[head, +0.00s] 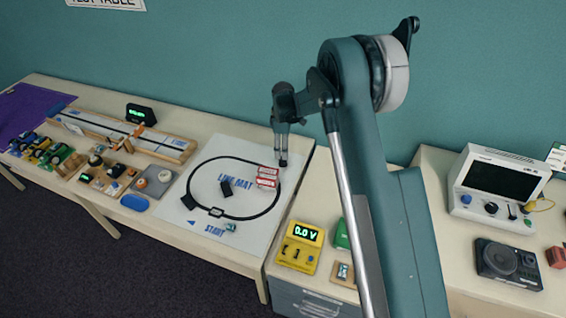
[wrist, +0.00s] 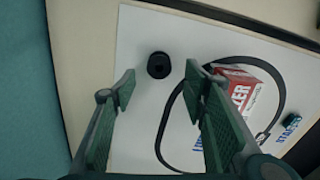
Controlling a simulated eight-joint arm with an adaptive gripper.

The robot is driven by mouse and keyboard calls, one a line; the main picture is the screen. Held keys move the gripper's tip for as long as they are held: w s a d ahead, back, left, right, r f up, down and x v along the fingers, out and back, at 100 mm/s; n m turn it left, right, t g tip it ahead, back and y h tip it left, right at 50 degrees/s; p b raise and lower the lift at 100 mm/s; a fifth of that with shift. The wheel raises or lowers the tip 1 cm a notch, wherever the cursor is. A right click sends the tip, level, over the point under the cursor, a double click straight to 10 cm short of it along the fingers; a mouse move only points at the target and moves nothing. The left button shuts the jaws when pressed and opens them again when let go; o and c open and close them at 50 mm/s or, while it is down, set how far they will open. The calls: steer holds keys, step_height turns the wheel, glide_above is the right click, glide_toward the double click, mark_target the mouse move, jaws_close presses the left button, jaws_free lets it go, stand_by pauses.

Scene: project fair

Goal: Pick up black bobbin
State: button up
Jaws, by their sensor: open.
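The black bobbin (wrist: 159,65) stands on the white line mat (wrist: 140,25) in the wrist view, just beyond my fingertips and between their lines. In the head view the bobbin (head: 283,162) is a small dark spot right below my gripper (head: 283,150), near the mat's back right edge. My gripper is open and empty; its two green fingers (wrist: 160,80) point toward the bobbin in the wrist view. The fingers are apart from the bobbin, and I cannot tell the exact height above the mat.
A red and white box (wrist: 240,90) lies on the mat close to my right finger in the wrist view. A black line loop (head: 195,165) runs around it. A yellow voltage meter (head: 300,247) stands on the neighbouring table. The mat left of the bobbin is clear.

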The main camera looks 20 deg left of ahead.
mark_target(283, 162)
stand_by(0.3)
steer(key=shift+f, duration=1.3)
steer(key=shift+f, duration=0.15)
steer(key=shift+f, duration=2.45)
steer(key=shift+c, duration=0.3)
steer(key=c, duration=0.8)
